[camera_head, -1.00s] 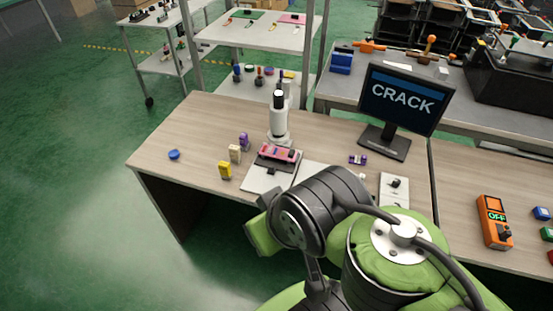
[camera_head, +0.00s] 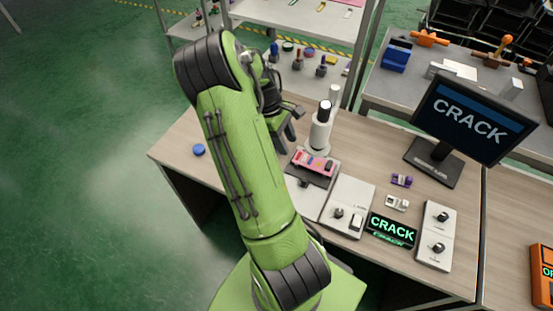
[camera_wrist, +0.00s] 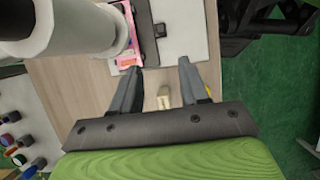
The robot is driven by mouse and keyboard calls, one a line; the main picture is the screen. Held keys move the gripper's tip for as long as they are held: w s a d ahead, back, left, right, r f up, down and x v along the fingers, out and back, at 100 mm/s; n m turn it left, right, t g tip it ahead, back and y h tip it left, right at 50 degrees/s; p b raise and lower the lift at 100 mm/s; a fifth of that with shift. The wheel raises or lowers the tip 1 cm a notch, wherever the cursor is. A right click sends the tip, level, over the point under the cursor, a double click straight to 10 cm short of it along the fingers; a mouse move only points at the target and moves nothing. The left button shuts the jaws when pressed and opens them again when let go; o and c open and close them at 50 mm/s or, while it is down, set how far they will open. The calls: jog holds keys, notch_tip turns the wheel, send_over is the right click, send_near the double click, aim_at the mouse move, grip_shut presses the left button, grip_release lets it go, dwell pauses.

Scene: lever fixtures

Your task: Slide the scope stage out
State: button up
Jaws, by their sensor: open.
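The white microscope (camera_head: 320,130) stands on the desk, left of the monitor. Its dark stage plate (camera_head: 308,177) lies on a pale base and carries a pink board (camera_head: 314,162). A small dark knob (camera_head: 303,182) sits at the stage's near edge. My gripper is open and empty just left of the microscope, partly hidden by my arm in the head view. In the wrist view my gripper (camera_wrist: 160,66) has both fingers apart over the desk. The stage (camera_wrist: 146,32), its knob (camera_wrist: 160,30) and the pink board (camera_wrist: 127,42) show beyond the fingertips, with the microscope (camera_wrist: 65,25) at upper left.
A cream block (camera_wrist: 164,100) stands below, seen between the fingers. A blue disc (camera_head: 199,149) lies on the left of the desk. To the right are a switch panel (camera_head: 348,203), a CRACK display (camera_head: 391,231) and a monitor (camera_head: 470,115). A shelf rack stands behind.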

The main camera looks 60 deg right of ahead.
aim_at(304, 179)
jog(key=b+x, duration=0.1)
jog(key=x, duration=0.4)
jog(key=b+x, duration=0.1)
jog(key=x, duration=0.4)
jog(key=b+x, duration=0.1)
jog(key=x, duration=0.5)
jog(key=shift+s+r, duration=0.1)
jog(key=shift+s, duration=0.3)
grip_shut()
